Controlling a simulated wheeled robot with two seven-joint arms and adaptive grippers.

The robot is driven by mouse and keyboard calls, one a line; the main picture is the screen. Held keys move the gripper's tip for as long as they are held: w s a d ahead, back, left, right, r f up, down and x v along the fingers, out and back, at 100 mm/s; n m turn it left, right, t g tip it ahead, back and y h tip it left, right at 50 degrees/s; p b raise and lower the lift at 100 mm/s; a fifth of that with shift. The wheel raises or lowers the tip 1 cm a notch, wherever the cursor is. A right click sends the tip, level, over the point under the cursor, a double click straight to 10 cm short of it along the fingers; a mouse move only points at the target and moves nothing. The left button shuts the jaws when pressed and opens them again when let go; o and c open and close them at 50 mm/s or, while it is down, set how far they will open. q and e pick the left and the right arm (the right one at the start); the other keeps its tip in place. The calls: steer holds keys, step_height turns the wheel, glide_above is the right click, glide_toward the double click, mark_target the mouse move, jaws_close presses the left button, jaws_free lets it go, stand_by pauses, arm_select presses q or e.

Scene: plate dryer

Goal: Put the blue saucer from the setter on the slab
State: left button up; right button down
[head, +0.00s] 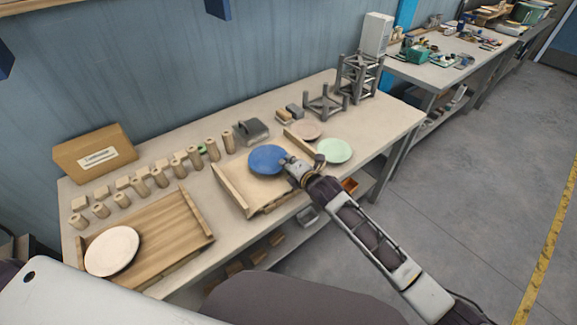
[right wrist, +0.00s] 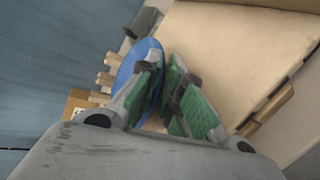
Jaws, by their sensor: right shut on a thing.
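The blue saucer (head: 267,159) is at the middle of the table in the head view, over the far part of a light wooden board with raised side rails (head: 232,190). My right gripper (head: 288,165) is shut on the saucer's right edge. In the right wrist view the saucer (right wrist: 127,70) shows edge-on at the green-padded fingers (right wrist: 163,72), with the pale board (right wrist: 235,50) beyond. Whether the saucer touches the board is unclear. A slatted brown wooden board (head: 178,228) lies at the left. I cannot tell which board is the setter or slab. My left gripper is out of view.
A cream plate (head: 112,250) lies on the brown board. A mint plate (head: 334,150) and a beige plate (head: 307,130) lie right of the pale board. Several wooden cylinders (head: 160,177), a cardboard box (head: 94,153) and grey metal frames (head: 358,75) stand behind.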

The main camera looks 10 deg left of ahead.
steer(key=shift+f, duration=0.6)
steer(key=shift+f, duration=0.1)
steer(key=c, duration=1.8)
jaws_free()
steer(key=shift+c, duration=0.2)
steer(key=shift+s+d, duration=0.15)
steer(key=v, duration=1.1)
steer(key=shift+s+d+r, duration=0.15)
steer(key=shift+s+r, duration=0.1)
steer(key=shift+w, duration=0.1)
